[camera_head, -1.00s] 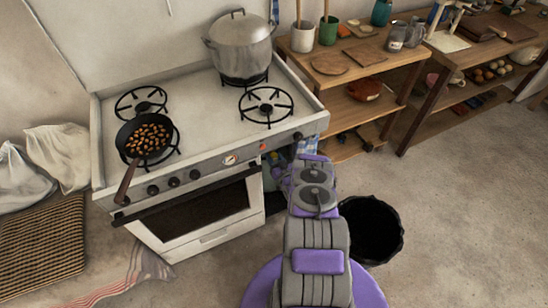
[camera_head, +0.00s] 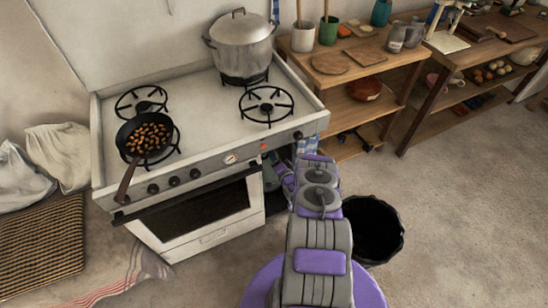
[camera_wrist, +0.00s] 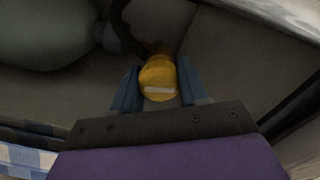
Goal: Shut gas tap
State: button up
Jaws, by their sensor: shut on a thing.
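The gas tap is a round yellow knob (camera_wrist: 158,78) with a pale bar across its face, in the middle of the wrist view. My gripper (camera_wrist: 154,88) has its two blue fingers closed on the sides of the knob. A dark hose (camera_wrist: 121,28) curves beside it toward a grey-green gas bottle (camera_wrist: 45,30) at the upper left. In the head view my arm reaches down beside the right side of the white stove (camera_head: 205,175). There the tap and my fingertips are hidden.
A pan of brown pieces (camera_head: 146,138) and a lidded pot (camera_head: 240,48) stand on the stove. A black bin (camera_head: 375,230) is right of my arm. Wooden shelves (camera_head: 350,105) stand behind. A checked cloth (camera_wrist: 25,160) hangs near my gripper. Floor at right is clear.

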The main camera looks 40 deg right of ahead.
jog(key=shift+d+r+m, duration=0.1)
jog(key=shift+d+m, duration=0.2)
jog(key=shift+m, duration=1)
jog(key=shift+s, duration=0.1)
jog(key=o, duration=0.7)
jog(key=shift+d, duration=0.1)
jog(key=o, duration=0.4)
jog(key=shift+d, duration=0.1)
jog(key=shift+c, duration=0.2)
jog(key=shift+a, duration=0.2)
